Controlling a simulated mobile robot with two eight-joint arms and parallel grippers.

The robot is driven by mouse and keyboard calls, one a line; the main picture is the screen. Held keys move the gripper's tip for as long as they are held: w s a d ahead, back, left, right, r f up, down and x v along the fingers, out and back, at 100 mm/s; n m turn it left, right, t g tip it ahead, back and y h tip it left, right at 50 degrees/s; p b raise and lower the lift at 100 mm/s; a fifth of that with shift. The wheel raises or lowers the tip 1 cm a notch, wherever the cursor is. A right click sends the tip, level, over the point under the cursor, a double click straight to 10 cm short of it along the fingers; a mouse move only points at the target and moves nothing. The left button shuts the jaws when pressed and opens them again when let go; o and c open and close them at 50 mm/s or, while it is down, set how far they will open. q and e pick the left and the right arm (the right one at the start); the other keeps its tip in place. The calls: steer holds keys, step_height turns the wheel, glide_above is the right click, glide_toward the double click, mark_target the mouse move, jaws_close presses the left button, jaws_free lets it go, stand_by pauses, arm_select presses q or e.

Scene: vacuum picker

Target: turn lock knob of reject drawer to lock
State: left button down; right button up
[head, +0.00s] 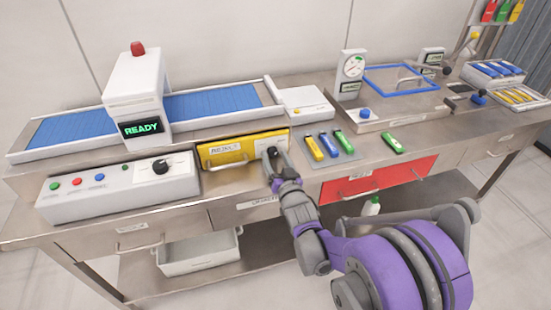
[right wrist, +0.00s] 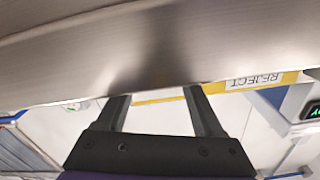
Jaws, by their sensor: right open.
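The reject drawer (head: 238,149) is shut, with a yellow front, a REJECT label and a pale handle. In the right wrist view its yellow edge and label (right wrist: 262,81) show upside down behind the fingers. My right gripper (head: 271,154) is in front of the right end of the drawer front. In the right wrist view the fingers (right wrist: 156,95) are apart with nothing seen between them. The lock knob cannot be made out in either view; the gripper covers the drawer's right end in the head view. Whether the gripper touches anything is unclear. My left gripper is not in view.
A control box (head: 120,189) with buttons and a black dial stands left of the drawer. Colored vials (head: 328,146) lie to its right, above a red drawer (head: 375,181). The metal bench edge (right wrist: 150,50) spans the top of the wrist view, close to the fingertips.

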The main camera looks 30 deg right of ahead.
steer(key=shift+c, duration=0.3)
jaws_close()
steer(key=shift+n, duration=0.3)
steer(key=n+b, duration=0.1)
steer(key=n, duration=0.3)
steer(key=n+b, duration=0.1)
steer(key=n, duration=0.3)
steer(key=n+b, duration=0.1)
steer(key=n, duration=0.4)
steer(key=n+b, duration=0.1)
steer(key=n, duration=0.3)
stand_by(0.6)
